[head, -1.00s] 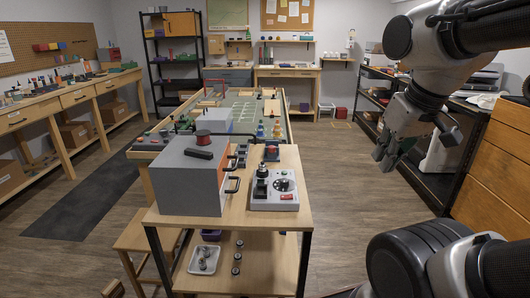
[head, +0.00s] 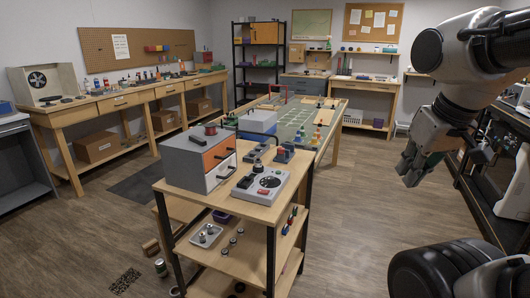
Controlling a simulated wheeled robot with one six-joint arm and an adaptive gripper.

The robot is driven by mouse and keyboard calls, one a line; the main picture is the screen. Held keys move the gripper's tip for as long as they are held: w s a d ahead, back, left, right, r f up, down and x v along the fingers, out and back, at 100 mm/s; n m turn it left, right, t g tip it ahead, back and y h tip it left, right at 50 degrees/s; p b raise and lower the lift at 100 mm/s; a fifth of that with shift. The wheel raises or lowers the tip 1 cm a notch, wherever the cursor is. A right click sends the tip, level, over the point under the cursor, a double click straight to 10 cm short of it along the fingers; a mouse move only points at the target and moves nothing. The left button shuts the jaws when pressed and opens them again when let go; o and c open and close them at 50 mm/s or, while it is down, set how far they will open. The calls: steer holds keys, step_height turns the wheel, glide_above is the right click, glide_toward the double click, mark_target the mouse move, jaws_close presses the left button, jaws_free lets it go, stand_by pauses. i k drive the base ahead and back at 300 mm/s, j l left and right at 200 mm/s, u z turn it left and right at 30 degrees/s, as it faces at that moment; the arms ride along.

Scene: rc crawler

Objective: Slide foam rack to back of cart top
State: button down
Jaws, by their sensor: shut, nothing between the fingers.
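The wooden-topped cart (head: 221,199) stands in front of me with black legs and lower shelves. A pale device with a dial (head: 266,184) sits at the front right. My gripper (head: 408,177) hangs in the air right of the cart, shut and empty, well apart from it.
A long green-topped table (head: 335,112) stands behind the cart. A workbench (head: 115,104) runs along the left wall, and a dark shelf unit (head: 480,205) stands at the right. The floor (head: 350,200) between cart and shelf is clear. Cans and a dark mat lie at the cart's front left.

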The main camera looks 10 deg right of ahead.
mark_target(259, 150)
steer(key=i+l+u, duration=0.1)
steer(key=l+u, duration=0.25)
steer(key=l, duration=0.35)
steer(key=l+u, duration=0.3)
steer(key=l, duration=0.35)
steer(key=i+l+u, duration=0.25)
steer(key=i+l, duration=0.15)
steer(key=l, duration=0.2)
steer(key=i+l+u, duration=0.15)
steer(key=l, duration=0.15)
steer(key=i+l+u, duration=0.15)
steer(key=l, duration=0.2)
steer(key=i+l+u, duration=0.15)
steer(key=l, duration=0.2)
steer(key=i+l+u, duration=0.1)
steer(key=l, duration=0.3)
steer(key=i+l, duration=0.25)
steer(key=l, duration=0.15)
steer(key=j+u, duration=0.05)
